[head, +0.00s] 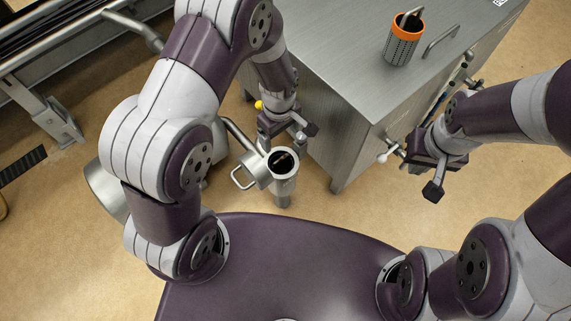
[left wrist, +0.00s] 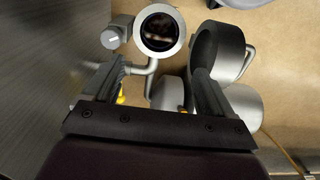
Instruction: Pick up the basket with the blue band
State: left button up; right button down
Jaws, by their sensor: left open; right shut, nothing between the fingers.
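No basket with a blue band can be made out in either view. One dark perforated basket with an orange band (head: 402,47) and an upright handle stands on the steel cabinet top in the head view. My left gripper (head: 287,137) is open, just above and behind an open-topped metal cylinder (head: 284,188). In the left wrist view my left gripper (left wrist: 155,85) has nothing between its fingers, and the cylinder's round mouth (left wrist: 180,31) lies beyond them. Something inside the mouth is too dark to identify. My right gripper (head: 433,190) is shut and empty beside the cabinet's front.
The steel cabinet (head: 345,70) fills the upper middle, with a bar handle (head: 440,41) on top and fittings along its front. A metal loop handle (head: 241,178) sticks out beside the cylinder. Bare floor (head: 340,215) lies in front of the cabinet.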

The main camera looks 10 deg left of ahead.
pick_arm(q)
jog(key=b, duration=0.3)
send_over(281, 158)
notch_tip(281, 158, down, 7)
jog(key=shift+a+f, duration=0.1)
notch_tip(281, 158, down, 6)
jog(key=b, duration=0.3)
jog(key=shift+r, duration=0.35)
jog(key=c, duration=1.3)
